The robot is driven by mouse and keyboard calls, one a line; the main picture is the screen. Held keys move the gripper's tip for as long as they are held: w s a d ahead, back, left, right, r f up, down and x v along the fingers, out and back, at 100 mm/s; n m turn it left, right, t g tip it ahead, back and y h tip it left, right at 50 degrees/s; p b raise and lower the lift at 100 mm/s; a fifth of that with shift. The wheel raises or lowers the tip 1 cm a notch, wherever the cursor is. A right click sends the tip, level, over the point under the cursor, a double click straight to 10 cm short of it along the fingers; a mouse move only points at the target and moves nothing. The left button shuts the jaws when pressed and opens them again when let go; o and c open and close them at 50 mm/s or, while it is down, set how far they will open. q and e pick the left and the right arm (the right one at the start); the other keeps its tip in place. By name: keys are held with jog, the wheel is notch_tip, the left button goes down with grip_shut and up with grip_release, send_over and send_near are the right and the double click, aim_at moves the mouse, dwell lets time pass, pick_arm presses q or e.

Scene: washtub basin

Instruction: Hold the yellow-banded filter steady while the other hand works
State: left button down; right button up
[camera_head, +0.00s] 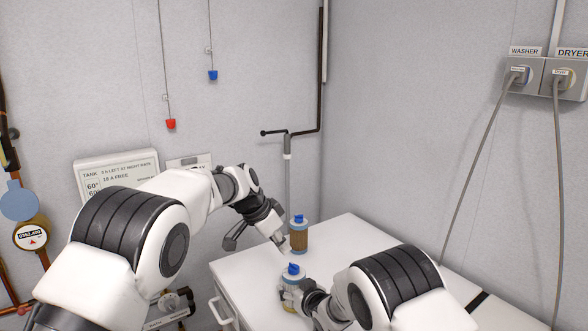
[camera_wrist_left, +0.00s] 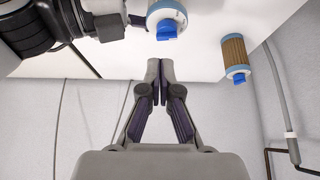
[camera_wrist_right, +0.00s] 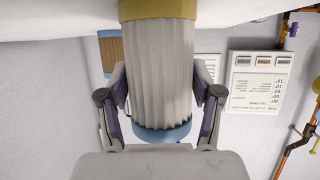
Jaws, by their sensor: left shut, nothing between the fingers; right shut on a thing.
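The yellow-banded filter (camera_wrist_right: 157,50) is a white pleated cylinder with a yellow band and a blue end. It stands at the front of the white top in the head view (camera_head: 290,282), blue knob up. My right gripper (camera_wrist_right: 160,82) is shut around its pleated body, one finger on each side. My left gripper (camera_head: 284,250) is shut and empty, just above and behind that filter, apart from it. The left wrist view shows its closed fingertips (camera_wrist_left: 160,66) below the filter's blue knob (camera_wrist_left: 167,28).
A brown filter with a blue knob (camera_head: 299,236) stands behind, close to my left gripper. The white counter (camera_head: 345,235) is clear to the right. A black pipe with a grey nozzle (camera_head: 287,146) hangs at the wall corner. Washer and dryer outlets (camera_head: 545,76) are at right.

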pick_arm(q)
notch_tip(320, 180, down, 7)
jog(key=shift+f, duration=0.1)
jog(key=shift+w, duration=0.1)
jog(key=shift+w+d, duration=0.35)
jog(key=shift+w, duration=0.1)
dwell(1.1)
jog(key=shift+w+a, duration=0.3)
jog(key=shift+w, duration=0.15)
dwell(0.5)
jog(key=shift+a, duration=0.15)
jog(key=shift+s+a, duration=0.15)
jog(key=shift+a, duration=0.1)
notch_tip(320, 180, up, 6)
send_over(287, 273)
jog(key=s+a, duration=0.1)
jog(key=a, duration=0.1)
jog(key=shift+s+d, duration=0.1)
jog(key=shift+s, duration=0.05)
